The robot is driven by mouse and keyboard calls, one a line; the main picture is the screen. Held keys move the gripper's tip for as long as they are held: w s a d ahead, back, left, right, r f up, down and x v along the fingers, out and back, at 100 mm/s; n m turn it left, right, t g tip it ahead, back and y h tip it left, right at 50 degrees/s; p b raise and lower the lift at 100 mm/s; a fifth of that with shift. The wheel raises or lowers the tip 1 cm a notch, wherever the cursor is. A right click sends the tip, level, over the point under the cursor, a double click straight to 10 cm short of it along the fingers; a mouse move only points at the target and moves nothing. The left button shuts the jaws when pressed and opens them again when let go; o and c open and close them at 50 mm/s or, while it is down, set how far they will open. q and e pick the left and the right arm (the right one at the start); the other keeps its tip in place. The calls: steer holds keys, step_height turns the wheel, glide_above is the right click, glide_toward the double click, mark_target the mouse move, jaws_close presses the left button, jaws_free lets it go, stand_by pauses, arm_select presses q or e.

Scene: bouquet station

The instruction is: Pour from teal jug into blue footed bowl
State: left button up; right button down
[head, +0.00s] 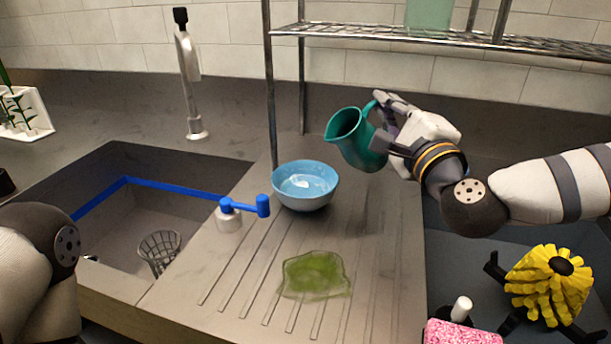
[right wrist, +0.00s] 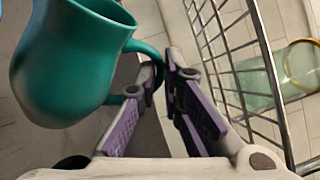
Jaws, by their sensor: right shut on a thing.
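The teal jug (head: 357,139) is held in the air to the right of the bowl and a little above it, tilted with its mouth toward the left. My right gripper (head: 384,112) is shut on the jug's handle. The right wrist view shows the jug (right wrist: 65,65) with its handle between the purple-padded fingers (right wrist: 165,80). The blue footed bowl (head: 306,195) stands upright on the ribbed drainboard, with something pale and shiny inside. No stream shows between jug and bowl. My left arm shows at the lower left, but its gripper is out of view.
A green puddle or cloth-like patch (head: 314,274) lies on the drainboard (head: 235,290) in front of the bowl. A wire shelf (head: 400,38) stands behind. A yellow brush-like thing (head: 549,285) and pink sponge (head: 462,332) lie lower right.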

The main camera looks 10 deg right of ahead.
steer(key=shift+d+m, duration=0.1)
steer(key=shift+m, duration=0.3)
stand_by(1.4)
steer(key=shift+w+d+f, duration=0.1)
steer(key=shift+d+f, duration=0.05)
steer(key=shift+f, duration=0.1)
arm_select(q)
steer(key=shift+g, duration=0.7)
steer(key=s+f+b, duration=0.3)
steer(key=shift+s+f, duration=0.2)
steer(key=shift+f, duration=0.05)
arm_select(e)
steer(key=w+d+f+m+g+h, duration=0.1)
steer(key=w+d+f+m, duration=0.1)
steer(key=d+f+m, duration=0.4)
steer(key=shift+w+d+m, duration=0.15)
steer(key=shift+m, duration=0.85)
stand_by(0.5)
